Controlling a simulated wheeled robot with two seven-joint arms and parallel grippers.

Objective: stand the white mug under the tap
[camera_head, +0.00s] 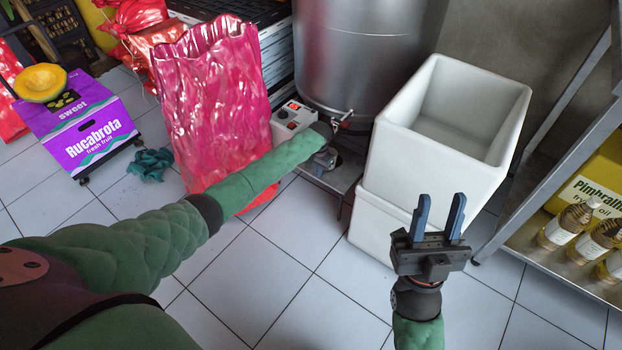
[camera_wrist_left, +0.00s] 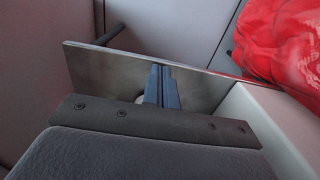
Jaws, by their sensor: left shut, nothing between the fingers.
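The tap (camera_head: 343,118) is at the foot of the big steel vessel (camera_head: 350,60), in the upper middle of the head view. My left gripper (camera_head: 326,158) is low beside it, over a metal stand, mostly hidden by its own wrist. In the left wrist view the left gripper (camera_wrist_left: 163,84) shows its blue fingers together, with nothing between them. I cannot make out the white mug in either view; a small pale patch (camera_wrist_left: 140,98) beside the fingers is too covered to identify. My right gripper (camera_head: 437,217) is open and empty, in front of the white bins.
A control box (camera_head: 292,117) and a red bag (camera_head: 215,100) stand left of the tap. White bins (camera_head: 450,120) stand close on its right. The metal stand's plate (camera_wrist_left: 105,70) lies under the left fingers. A shelf with bottles (camera_head: 590,245) is at the right. The front floor is clear.

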